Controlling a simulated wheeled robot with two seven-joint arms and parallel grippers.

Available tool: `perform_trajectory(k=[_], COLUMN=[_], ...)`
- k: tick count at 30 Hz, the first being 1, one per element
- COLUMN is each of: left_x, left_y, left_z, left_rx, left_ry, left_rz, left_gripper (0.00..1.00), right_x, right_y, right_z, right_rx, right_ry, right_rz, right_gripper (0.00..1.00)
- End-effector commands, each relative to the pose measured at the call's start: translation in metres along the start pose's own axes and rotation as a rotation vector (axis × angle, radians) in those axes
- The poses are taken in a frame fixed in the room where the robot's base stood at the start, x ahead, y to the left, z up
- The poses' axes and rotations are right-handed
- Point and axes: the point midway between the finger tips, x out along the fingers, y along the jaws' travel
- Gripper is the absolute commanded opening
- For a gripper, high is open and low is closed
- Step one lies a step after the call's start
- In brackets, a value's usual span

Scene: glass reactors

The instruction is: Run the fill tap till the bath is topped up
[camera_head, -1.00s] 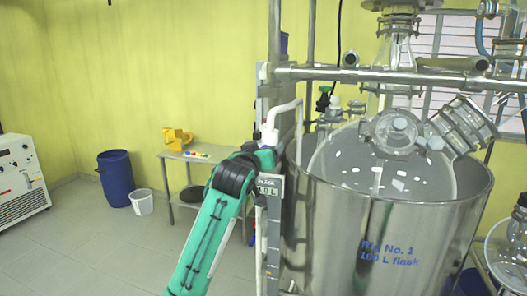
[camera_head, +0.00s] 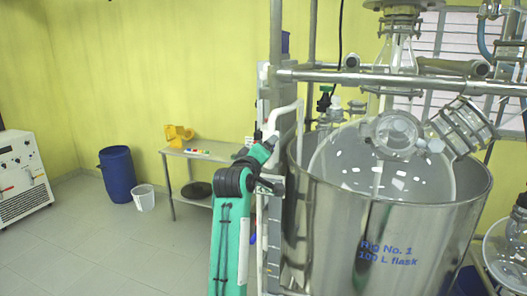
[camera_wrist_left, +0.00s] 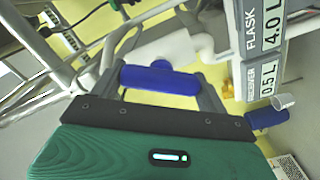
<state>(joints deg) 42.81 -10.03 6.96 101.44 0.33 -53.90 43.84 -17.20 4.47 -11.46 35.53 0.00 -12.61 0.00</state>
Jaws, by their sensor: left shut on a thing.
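A blue tap handle (camera_wrist_left: 160,78) on a white pipe (camera_wrist_left: 178,47) sits between the fingers of my left gripper (camera_wrist_left: 165,82), which is shut on it in the left wrist view. In the head view my left gripper (camera_head: 271,140) is at the white pipe (camera_head: 284,112) beside the bath; the handle is hidden there. The bath is a steel tub (camera_head: 385,235) marked "Rig No. 1 100 L flask". A large glass flask (camera_head: 345,160) sits inside it. I cannot make out the water level. My right gripper is not in view.
Steel frame rails (camera_head: 400,80) cross above the bath. Label plates (camera_wrist_left: 268,45) reading flask 4.0 L and receiver 0.5 L are close to my left gripper. A low table (camera_head: 205,155), a blue drum (camera_head: 117,175) and a white bucket (camera_head: 144,198) stand at the left, with open floor.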

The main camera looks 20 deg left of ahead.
Motion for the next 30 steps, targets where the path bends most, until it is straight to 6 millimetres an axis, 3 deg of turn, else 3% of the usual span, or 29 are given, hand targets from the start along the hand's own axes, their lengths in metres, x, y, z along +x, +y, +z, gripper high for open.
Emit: perform_trajectory(k=[17, 18, 21, 30], left_x=[0.0, 0.0, 0.0, -0.001], left_y=[-0.0003, -0.0003, -0.0003, -0.0004], left_z=[-0.0005, -0.0006, -0.0005, -0.0001], left_rx=[-0.033, -0.033, -0.033, -0.033], left_ry=[0.001, 0.001, 0.001, 0.001], left_rz=[0.0, 0.001, 0.001, 0.001], left_gripper=[0.54, 0.8, 0.98, 0.98], right_x=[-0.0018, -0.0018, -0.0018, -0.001], right_y=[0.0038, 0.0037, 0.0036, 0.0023], right_z=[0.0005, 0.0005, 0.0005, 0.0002], right_rx=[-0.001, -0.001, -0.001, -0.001], right_ry=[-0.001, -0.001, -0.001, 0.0], right_rz=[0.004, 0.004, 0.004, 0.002], right_gripper=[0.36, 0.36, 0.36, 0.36])
